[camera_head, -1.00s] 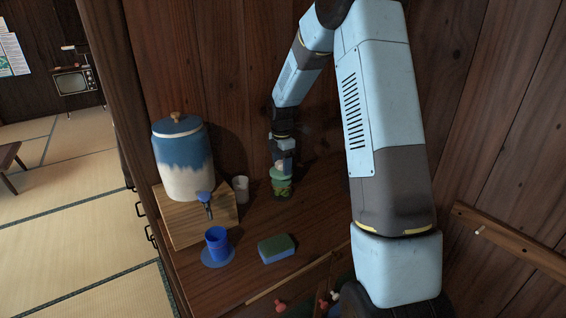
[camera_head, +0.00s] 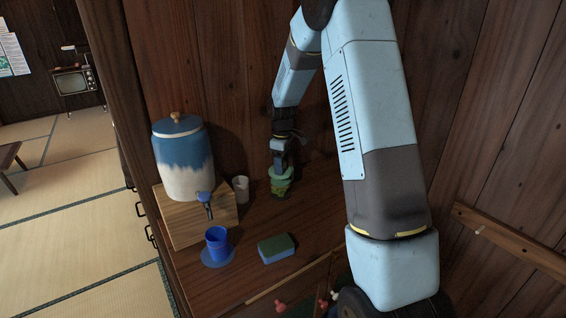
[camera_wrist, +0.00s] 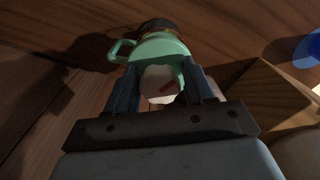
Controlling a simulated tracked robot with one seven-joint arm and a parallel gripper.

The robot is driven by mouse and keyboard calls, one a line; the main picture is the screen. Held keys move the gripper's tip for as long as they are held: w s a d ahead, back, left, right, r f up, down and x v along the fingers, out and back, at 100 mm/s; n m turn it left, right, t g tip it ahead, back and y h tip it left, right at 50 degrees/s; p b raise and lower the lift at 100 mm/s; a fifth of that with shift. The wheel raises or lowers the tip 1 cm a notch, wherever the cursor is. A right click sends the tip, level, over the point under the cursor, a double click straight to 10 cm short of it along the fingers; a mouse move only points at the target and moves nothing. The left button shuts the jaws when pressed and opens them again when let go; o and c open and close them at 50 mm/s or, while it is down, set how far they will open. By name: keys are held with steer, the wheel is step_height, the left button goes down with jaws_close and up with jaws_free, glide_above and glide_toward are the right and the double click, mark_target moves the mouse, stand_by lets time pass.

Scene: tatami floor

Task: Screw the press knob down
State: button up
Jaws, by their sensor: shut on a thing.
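The press (camera_head: 281,185) is a small jar with a pale green top and darker green contents, standing on the wooden counter near the back wall. In the wrist view its green top (camera_wrist: 160,46) has a loop handle at the left. The knob (camera_wrist: 160,82) is whitish with a reddish mark and sits between my fingers. My gripper (camera_head: 283,168) is above the jar, pointing down, and is shut on the knob. In the head view my fingers mostly hide the knob, so its height over the top cannot be told.
A blue and white crock (camera_head: 184,160) with a tap stands on a wooden block (camera_head: 190,224) at the left. A pale cup (camera_head: 240,188) is just left of the jar. A blue cup (camera_head: 216,240) on a saucer and a green and blue sponge (camera_head: 276,248) lie nearer the front.

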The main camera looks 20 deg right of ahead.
steer(key=m, duration=0.3)
steer(key=f+m, duration=0.1)
steer(key=shift+s+a+f+m, duration=0.1)
steer(key=shift+s+a+m, duration=0.05)
steer(key=shift+a+m, duration=0.15)
steer(key=shift+c, duration=0.4)
steer(key=m, duration=0.4)
steer(key=shift+d, duration=0.15)
steer(key=o, duration=0.5)
steer(key=shift+o, duration=0.9)
steer(key=shift+w+r, duration=0.2)
steer(key=shift+r, duration=0.45)
steer(key=shift+w+r, duration=0.15)
steer(key=shift+r, duration=3.8)
